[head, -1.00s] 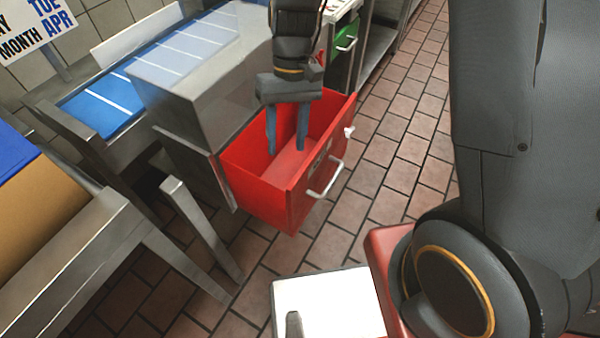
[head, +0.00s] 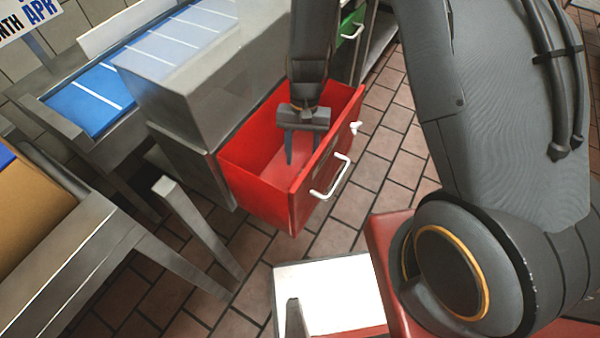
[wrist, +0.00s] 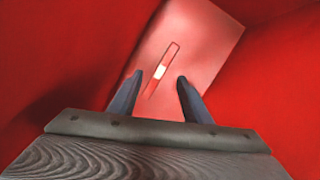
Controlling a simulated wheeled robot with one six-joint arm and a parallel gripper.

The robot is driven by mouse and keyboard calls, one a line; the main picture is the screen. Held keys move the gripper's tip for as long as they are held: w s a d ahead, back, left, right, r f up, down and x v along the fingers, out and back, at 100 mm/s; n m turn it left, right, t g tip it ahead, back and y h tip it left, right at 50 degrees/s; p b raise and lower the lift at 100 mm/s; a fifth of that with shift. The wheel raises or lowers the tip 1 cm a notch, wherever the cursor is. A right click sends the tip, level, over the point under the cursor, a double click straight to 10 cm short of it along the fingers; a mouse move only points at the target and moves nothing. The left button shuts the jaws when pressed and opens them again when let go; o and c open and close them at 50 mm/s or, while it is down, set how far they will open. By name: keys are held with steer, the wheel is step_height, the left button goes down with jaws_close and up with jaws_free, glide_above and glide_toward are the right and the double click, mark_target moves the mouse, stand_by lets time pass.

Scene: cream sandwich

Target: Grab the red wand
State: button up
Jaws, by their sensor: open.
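The red wand (wrist: 163,68) shows in the wrist view as a thin red stick with a pale band. It lies on the floor of the open red drawer (head: 255,196), slanting up to the right. My gripper (wrist: 155,97) is open and empty, its two dark fingers pointing down into the drawer. In the wrist view the wand lies in line with the gap between the fingertips, its lower end between them; I cannot tell the exact height left. In the head view my gripper (head: 296,155) is inside the drawer and the wand cannot be made out.
The drawer walls stand close around my gripper. The drawer has a white handle (head: 331,178) at its front. A grey cabinet (head: 200,100) stands behind it, and a metal table (head: 60,255) is at the left. Brown floor tiles (head: 400,150) are clear to the right.

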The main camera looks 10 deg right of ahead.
mark_target(301, 170)
steer(key=shift+x, duration=2.15)
steer(key=shift+w, duration=0.1)
jaws_close()
